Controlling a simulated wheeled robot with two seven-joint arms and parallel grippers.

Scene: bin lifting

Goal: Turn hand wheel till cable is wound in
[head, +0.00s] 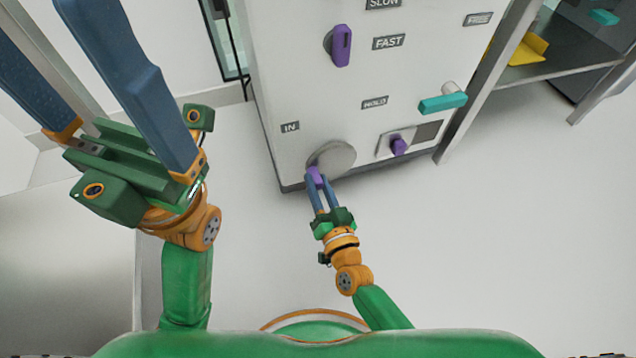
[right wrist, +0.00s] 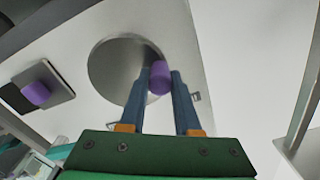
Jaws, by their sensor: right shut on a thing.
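The hand wheel (head: 336,157) is a grey disc low on the front of a white cabinet, below and right of the "IN" label. Its purple knob (head: 316,177) stands at the wheel's lower left edge. My right gripper (head: 318,187) is shut on this knob, one finger on each side. In the right wrist view the knob (right wrist: 160,78) sits between the blue fingers, at the right edge of the wheel (right wrist: 112,85). My left gripper (head: 55,40) is raised close to the camera at the left, fingers wide apart and empty. I see no cable in either view.
A metal shelf (head: 560,70) stands right. The floor (head: 500,220) at right is clear.

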